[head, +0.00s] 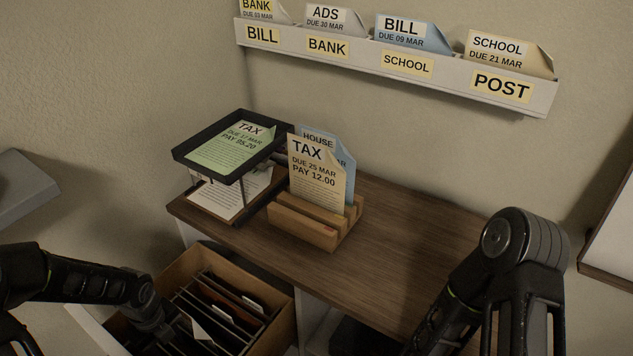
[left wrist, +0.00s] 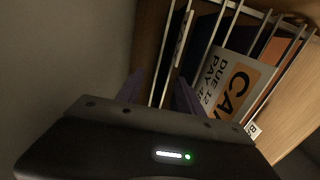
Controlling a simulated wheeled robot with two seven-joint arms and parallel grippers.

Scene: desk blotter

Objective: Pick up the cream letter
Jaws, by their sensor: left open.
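A cream letter (head: 317,175) marked TAX, DUE 25 MAR, PAY 12.00 stands upright in a slotted wooden holder (head: 300,228) on the desk, in front of a blue letter (head: 343,160) marked HOUSE. My left gripper (head: 165,335) is low over the open file drawer, left of and below the holder, apart from that letter. In the left wrist view its fingers (left wrist: 158,92) are open with nothing seen between them. A pale letter (left wrist: 226,84) with an orange band reading CA, partly hidden, sits among the dividers right of the fingers. My right arm shows, but its gripper is out of frame.
A black tray (head: 190,155) with a green TAX letter (head: 232,147) stands left of the holder, above a lower sheet. The drawer (head: 275,318) has several dividers. A wall rack (head: 365,52) holds several letters. The desk's right side (head: 400,240) is clear.

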